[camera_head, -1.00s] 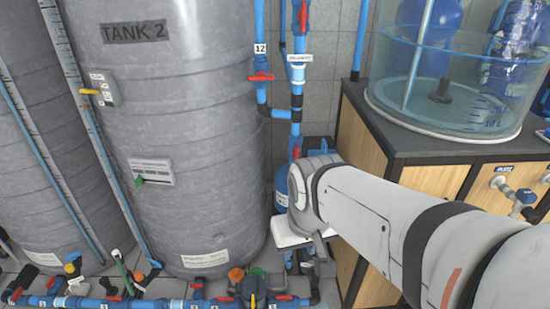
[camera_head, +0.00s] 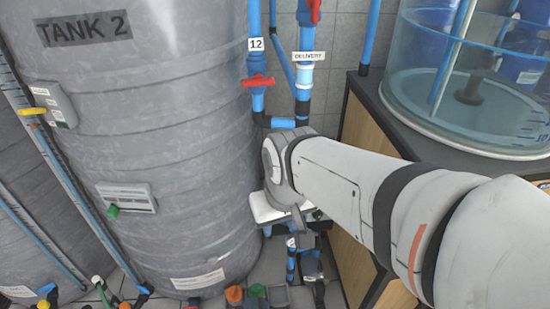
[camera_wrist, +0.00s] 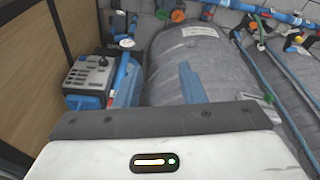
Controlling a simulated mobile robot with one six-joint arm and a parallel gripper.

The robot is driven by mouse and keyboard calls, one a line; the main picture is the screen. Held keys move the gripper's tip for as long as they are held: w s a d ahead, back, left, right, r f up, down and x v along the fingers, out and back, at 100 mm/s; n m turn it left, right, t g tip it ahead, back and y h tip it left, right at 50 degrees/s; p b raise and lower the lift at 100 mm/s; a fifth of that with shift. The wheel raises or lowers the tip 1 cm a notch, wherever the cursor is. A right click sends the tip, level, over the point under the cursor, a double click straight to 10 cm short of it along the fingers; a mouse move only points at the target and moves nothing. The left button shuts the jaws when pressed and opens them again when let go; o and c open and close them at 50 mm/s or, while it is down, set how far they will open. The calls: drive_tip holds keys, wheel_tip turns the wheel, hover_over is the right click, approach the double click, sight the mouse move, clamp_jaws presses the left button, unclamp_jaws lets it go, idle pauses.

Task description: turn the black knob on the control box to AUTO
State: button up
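In the wrist view a grey control box (camera_wrist: 88,78) with a small black knob (camera_wrist: 103,62) stands at the left, above a blue base. I cannot read its labels or the knob's setting. My gripper (camera_wrist: 157,66) shows two blue fingers spread apart with nothing between them, so it is open. The box lies to the left of the fingers, apart from them. In the head view the white gripper body shows below the wrist, beside the tank; its fingers are hidden there, and I cannot make out the control box.
The large grey tank labelled TANK 2 (camera_head: 150,130) stands close to the left of my arm. Blue pipes with a red valve handle (camera_head: 258,81) rise behind the wrist. A wooden cabinet (camera_head: 350,245) carrying a clear water tank (camera_head: 470,80) is at the right.

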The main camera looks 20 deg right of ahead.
drive_tip(key=shift+o, duration=0.7)
drive_tip(key=shift+f, duration=0.15)
drive_tip(key=o, duration=0.4)
drive_tip(key=w+d+f+t+b, duration=0.1)
drive_tip(key=w+d+f+b, duration=0.3)
drive_tip(key=w+f, duration=0.2)
drive_tip(key=w+d+f+t+h+b, duration=0.1)
drive_tip(key=w+d+f+b, duration=0.3)
drive_tip(key=f, duration=0.4)
drive_tip(key=shift+w+m+t+h+b, duration=0.35)
drive_tip(key=shift+w+t+b, duration=0.25)
drive_tip(key=shift+w+t, duration=0.25)
drive_tip(key=m+t+h+b, duration=0.25)
drive_tip(key=t+b, duration=0.85)
drive_tip(key=b, duration=0.9)
approach(319, 219)
drive_tip(key=x, duration=0.2)
drive_tip(key=b+x, duration=0.1)
drive_tip(key=x, duration=0.6)
drive_tip(key=shift+w+r, duration=0.15)
